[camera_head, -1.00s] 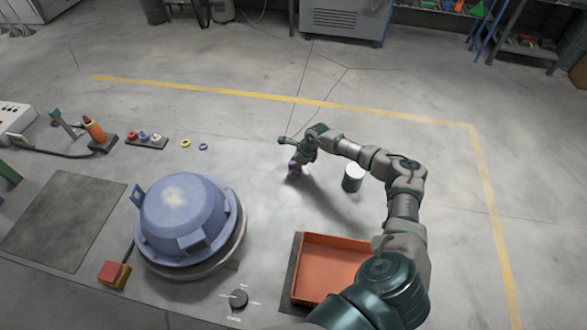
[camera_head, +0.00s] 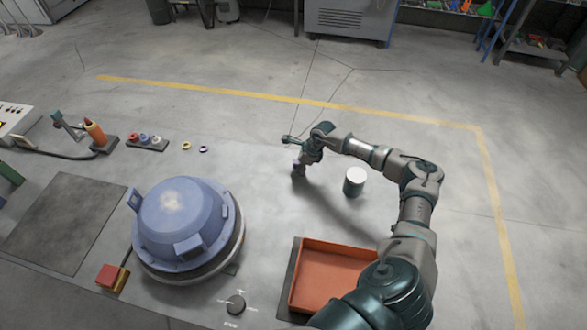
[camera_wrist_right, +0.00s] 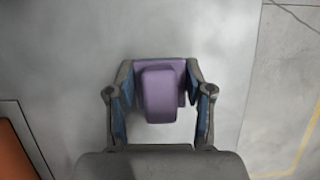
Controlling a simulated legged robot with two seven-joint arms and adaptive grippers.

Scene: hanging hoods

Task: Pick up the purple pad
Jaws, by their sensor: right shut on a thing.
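The purple pad (camera_wrist_right: 160,92) is a block with a wider plate behind it. In the right wrist view it sits between the two fingers of my right gripper (camera_wrist_right: 159,85), which is shut on it. In the head view my right gripper (camera_head: 299,169) points down over the table's far part, left of the white-topped can. There the pad is mostly hidden, with only a small purplish patch at the fingers. I cannot tell whether it touches the table. My left gripper is not in view.
A white-topped can (camera_head: 354,182) stands close to the right of the gripper. An orange tray (camera_head: 330,275) lies nearer, beside my right arm. A big blue domed hood (camera_head: 180,220) stands to the left. Small yellow (camera_head: 186,146) and purple (camera_head: 203,149) rings lie farther left.

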